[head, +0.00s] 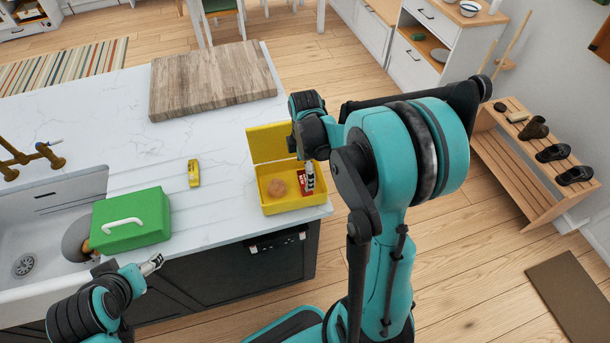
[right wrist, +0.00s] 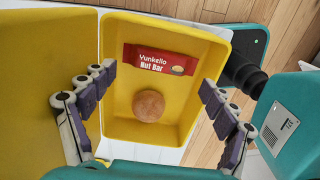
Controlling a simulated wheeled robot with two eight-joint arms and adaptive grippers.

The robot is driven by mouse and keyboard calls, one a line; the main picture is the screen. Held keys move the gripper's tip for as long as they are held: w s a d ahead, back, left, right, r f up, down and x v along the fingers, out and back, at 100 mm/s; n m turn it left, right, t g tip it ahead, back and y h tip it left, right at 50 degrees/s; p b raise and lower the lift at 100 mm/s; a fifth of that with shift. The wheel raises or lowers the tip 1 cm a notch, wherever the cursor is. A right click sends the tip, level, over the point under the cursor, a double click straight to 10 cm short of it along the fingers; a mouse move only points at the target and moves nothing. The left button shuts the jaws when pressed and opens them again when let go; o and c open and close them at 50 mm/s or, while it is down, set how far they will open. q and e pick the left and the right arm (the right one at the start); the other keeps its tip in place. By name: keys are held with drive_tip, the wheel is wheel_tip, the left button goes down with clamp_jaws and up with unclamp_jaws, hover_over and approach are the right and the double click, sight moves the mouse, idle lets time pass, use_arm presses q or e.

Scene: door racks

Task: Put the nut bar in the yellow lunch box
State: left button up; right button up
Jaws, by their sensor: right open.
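The yellow lunch box (head: 289,205) stands open at the right end of the counter, its lid (head: 268,143) raised at the back. The red nut bar (right wrist: 160,62) lies inside it against one wall, next to a round brown bun (right wrist: 149,106). The bar also shows in the head view (head: 302,182). My right gripper (right wrist: 158,90) is open above the box, its fingers apart on either side and touching neither item. In the head view my right gripper (head: 309,178) is partly hidden by its own arm. My left gripper (head: 152,264) is low by the counter's front edge, away from the box; its jaws are too small to judge.
A green closed box (head: 131,220) with a white handle stands by the sink (head: 45,215). A small yellow object (head: 194,173) lies mid-counter. A wooden board (head: 211,80) lies at the back. The counter between them is clear.

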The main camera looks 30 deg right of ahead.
wheel_tip(320, 180, up, 7)
drive_tip(key=p, duration=0.1)
drive_tip(key=s+a+r+m+t, duration=0.6)
drive_tip(key=s+a+m, duration=0.4)
drive_tip(key=m, duration=0.4)
drive_tip(key=shift+s+a+m+t, duration=0.3)
drive_tip(key=shift+s+a+t, duration=0.1)
drive_tip(key=shift+a+t, duration=0.25)
drive_tip(key=shift+f, duration=0.15)
